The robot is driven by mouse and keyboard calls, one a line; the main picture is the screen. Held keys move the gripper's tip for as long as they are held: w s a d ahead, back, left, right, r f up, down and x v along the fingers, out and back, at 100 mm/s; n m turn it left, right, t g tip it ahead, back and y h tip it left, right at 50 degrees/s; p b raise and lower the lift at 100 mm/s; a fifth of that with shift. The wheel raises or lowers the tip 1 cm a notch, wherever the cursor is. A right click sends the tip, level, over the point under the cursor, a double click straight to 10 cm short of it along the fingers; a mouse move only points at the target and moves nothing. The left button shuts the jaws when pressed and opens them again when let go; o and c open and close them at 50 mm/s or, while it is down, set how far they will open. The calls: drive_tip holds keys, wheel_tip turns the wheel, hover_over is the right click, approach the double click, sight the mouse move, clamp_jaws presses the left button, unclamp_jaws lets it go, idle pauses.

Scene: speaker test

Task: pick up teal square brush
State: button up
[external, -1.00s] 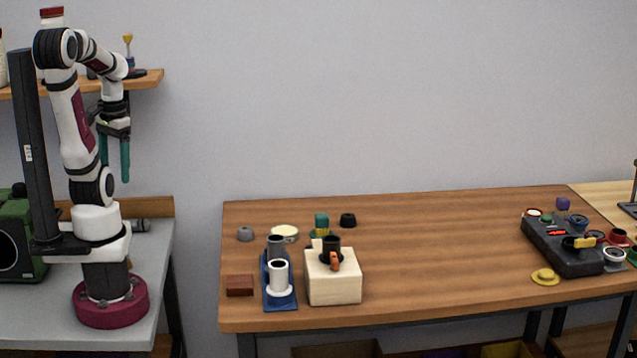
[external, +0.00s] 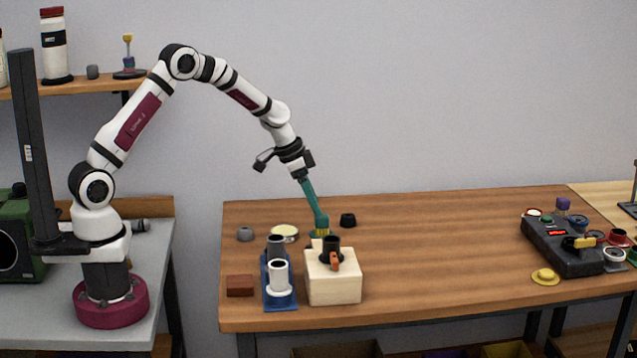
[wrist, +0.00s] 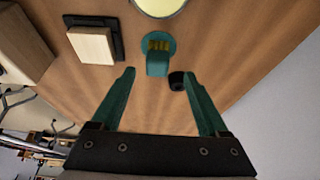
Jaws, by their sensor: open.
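The teal square brush (wrist: 157,62) stands in the wrist view as a teal block with yellow bristles on a round teal base. In the external view only its yellow lower part (external: 319,233) shows clearly, with my gripper in front of the rest. My gripper (wrist: 159,76) is open, its teal fingers pointing down at the table. In the wrist view the brush lies ahead, between the lines of the two fingertips, and no contact shows. In the external view the fingertips (external: 320,222) appear right at the brush; the exact gap cannot be told.
A small black knob-like piece (wrist: 176,80) sits close to the right fingertip. A pale round dish (external: 284,232) is left of the brush. A cream block (external: 334,285) with a black cup and a blue stand (external: 280,300) are in front.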

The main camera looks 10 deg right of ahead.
sight(322, 220)
drive_tip(key=x, duration=0.5)
drive_tip(key=shift+s+f, duration=0.2)
drive_tip(key=shift+f, duration=0.2)
clamp_jaws()
